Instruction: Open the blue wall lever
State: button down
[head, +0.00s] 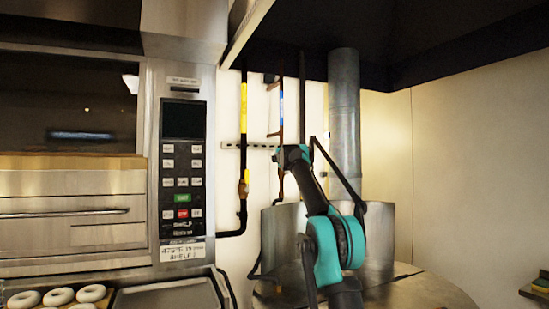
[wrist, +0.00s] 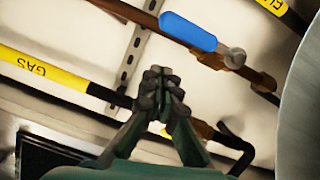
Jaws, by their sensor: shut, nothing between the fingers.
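The blue wall lever (wrist: 188,32) lies along a copper-brown pipe (wrist: 145,18) in the upper middle of the wrist view. A round metal end piece sits at its right end, by the pipe fitting. A narrow blue strip on the wall piping in the head view (head: 281,106) appears to be the same lever. My gripper (wrist: 162,76) is shut and empty, its fingertips below and left of the lever in the wrist view. A gap shows between them, with no visible contact. In the head view my gripper (head: 280,152) is in front of the wall piping, below the blue strip.
A black pipe with a yellow gas label (wrist: 40,68) runs beside the lever's pipe. A slotted metal rail (head: 235,146) crosses the wall. A steel kettle (head: 283,235) stands below, with a grey duct (head: 344,110) above. An oven (head: 80,195) fills the left.

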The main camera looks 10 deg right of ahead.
jog(key=s, duration=1)
jog(key=shift+s, duration=0.2)
dwell(0.6)
